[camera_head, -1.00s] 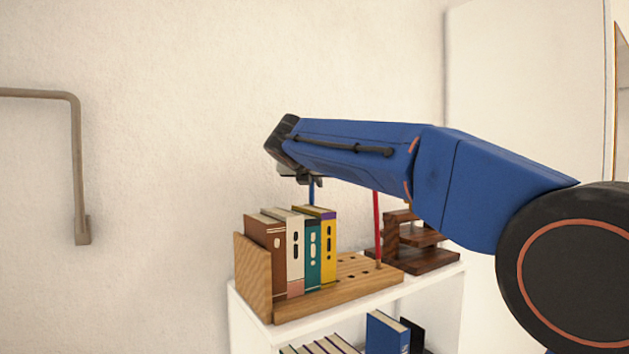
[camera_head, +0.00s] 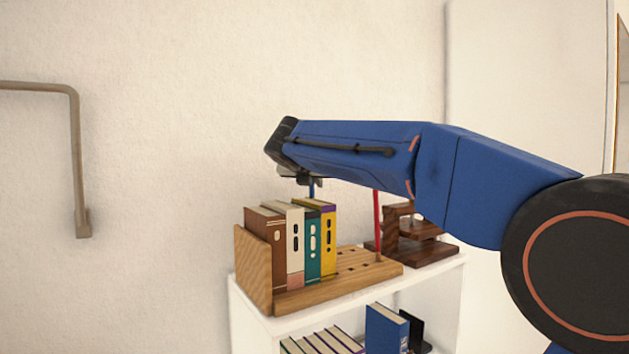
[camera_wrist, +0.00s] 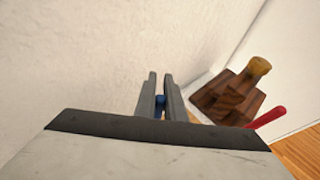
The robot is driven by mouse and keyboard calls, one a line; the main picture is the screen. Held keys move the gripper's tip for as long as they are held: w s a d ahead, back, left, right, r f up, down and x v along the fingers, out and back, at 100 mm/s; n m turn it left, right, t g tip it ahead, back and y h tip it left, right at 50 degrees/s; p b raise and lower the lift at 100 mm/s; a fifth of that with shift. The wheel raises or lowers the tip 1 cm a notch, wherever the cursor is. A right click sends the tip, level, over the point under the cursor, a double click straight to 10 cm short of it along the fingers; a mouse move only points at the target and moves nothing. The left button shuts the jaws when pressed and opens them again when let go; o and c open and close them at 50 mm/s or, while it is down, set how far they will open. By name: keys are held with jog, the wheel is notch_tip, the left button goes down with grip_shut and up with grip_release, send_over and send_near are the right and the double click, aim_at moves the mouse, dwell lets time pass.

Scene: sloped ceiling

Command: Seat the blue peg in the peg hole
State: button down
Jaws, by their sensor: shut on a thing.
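My gripper (camera_head: 308,180) is shut on the blue peg (camera_head: 312,189), just above and behind the row of books. The peg hangs upright, and its lower part is hidden behind the books. In the wrist view the blue peg (camera_wrist: 160,101) shows between the two grey fingers (camera_wrist: 160,95). The wooden holder (camera_head: 345,291) has several dark holes in its bare right part. I cannot tell which hole lies under the blue peg. A red peg (camera_head: 377,222) stands upright at the holder's right end.
Books (camera_head: 289,245) stand close in front of the peg, against the holder's end board (camera_head: 252,268). A dark wooden stepped stand (camera_head: 420,252) is at the right. All rest on a white shelf (camera_head: 440,278) against the wall. A wall rail (camera_head: 78,150) is at far left.

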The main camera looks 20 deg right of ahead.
jog(key=c, duration=1.8)
grip_release()
jog(key=shift+o, duration=0.2)
jog(key=v, duration=1.7)
jog(key=shift+s+a, duration=0.15)
jog(key=shift+s, duration=0.05)
